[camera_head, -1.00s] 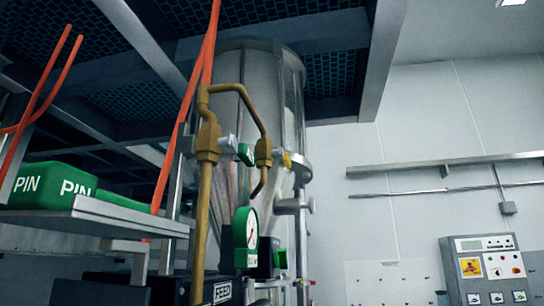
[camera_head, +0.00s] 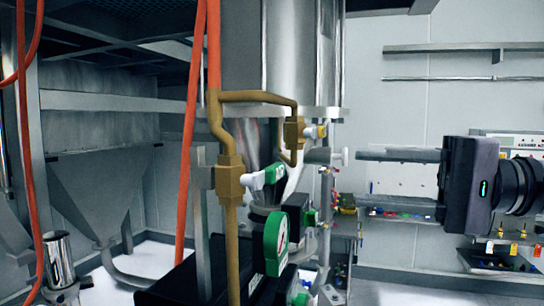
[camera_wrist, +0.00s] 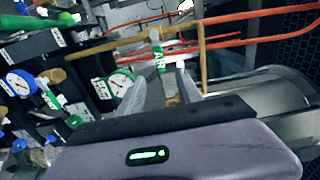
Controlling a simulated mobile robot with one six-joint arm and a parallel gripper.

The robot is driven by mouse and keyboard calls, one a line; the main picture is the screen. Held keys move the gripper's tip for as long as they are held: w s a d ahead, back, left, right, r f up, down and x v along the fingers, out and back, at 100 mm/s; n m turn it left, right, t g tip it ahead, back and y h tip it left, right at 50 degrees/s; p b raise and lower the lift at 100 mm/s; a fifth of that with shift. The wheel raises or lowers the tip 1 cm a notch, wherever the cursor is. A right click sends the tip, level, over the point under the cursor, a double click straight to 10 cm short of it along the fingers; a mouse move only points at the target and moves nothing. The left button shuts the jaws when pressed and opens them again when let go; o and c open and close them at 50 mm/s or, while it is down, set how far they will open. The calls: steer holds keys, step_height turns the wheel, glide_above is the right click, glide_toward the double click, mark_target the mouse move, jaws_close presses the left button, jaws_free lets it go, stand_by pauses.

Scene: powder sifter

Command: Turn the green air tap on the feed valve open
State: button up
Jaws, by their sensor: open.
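The green air tap (camera_head: 274,173) with white lettering sits in front of a brass fitting (camera_head: 229,176) on a vertical brass pipe, its handle tilted off upright. In the wrist view the green tap (camera_wrist: 159,58) shows just beyond and between my fingertips, with a gap around it. My gripper (camera_head: 362,177) is open and empty, reaching in from the right, with its fingers pointing left toward the tap and still well apart from it. Both fingers also show in the wrist view (camera_wrist: 161,76). The tap's rear is hidden by its handle.
A green-rimmed gauge (camera_head: 277,244) stands below the tap. A second brass fitting (camera_head: 295,133) is behind it, under the steel vessel (camera_head: 292,55). Orange hoses (camera_head: 191,125) hang at left. A wall panel (camera_head: 510,145) and a bench with small parts (camera_head: 395,215) are at right.

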mark_target(281, 173)
steer(key=p+x, duration=0.3)
steer(key=x, duration=1)
steer(key=shift+w+a+f+p, duration=0.1)
steer(key=shift+w+a+p, duration=0.05)
steer(key=shift+a+p, duration=0.15)
jaws_close()
stand_by(0.5)
